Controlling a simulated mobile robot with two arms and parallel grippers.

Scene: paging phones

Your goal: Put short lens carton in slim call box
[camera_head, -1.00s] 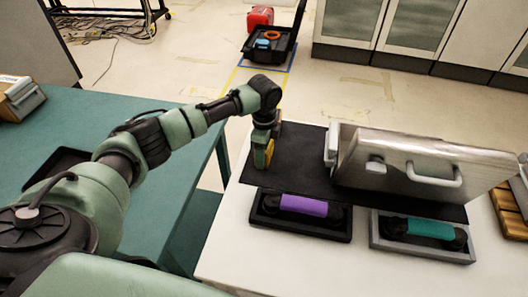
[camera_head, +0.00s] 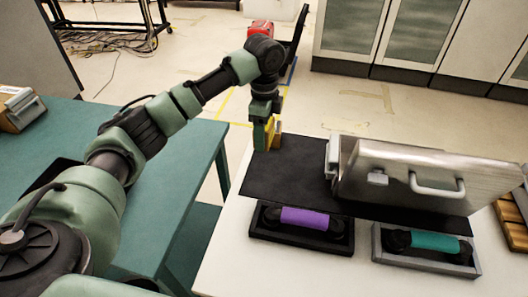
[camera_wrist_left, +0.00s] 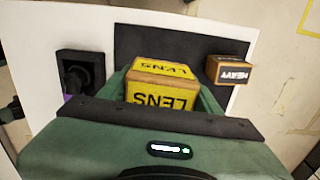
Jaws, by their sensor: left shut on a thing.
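My left gripper (camera_head: 266,136) is shut on the lens carton (camera_head: 272,132), over the far left end of the black mat. In the left wrist view the lens carton (camera_wrist_left: 161,88) is a yellow and brown block with "LENS" printed on it, held between the green fingers (camera_wrist_left: 163,92). In the head view the fingers hide most of it. I cannot tell which thing is the slim call box. A black tray (camera_head: 258,232) holds a purple handset, and a grey tray (camera_head: 383,248) holds a teal handset. My right gripper is not in view.
A small brown carton (camera_wrist_left: 232,70) stands near the mat's edge. A silver case (camera_head: 425,175) takes up the right part of the black mat (camera_head: 285,183). A green table (camera_head: 170,170) stands to the left.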

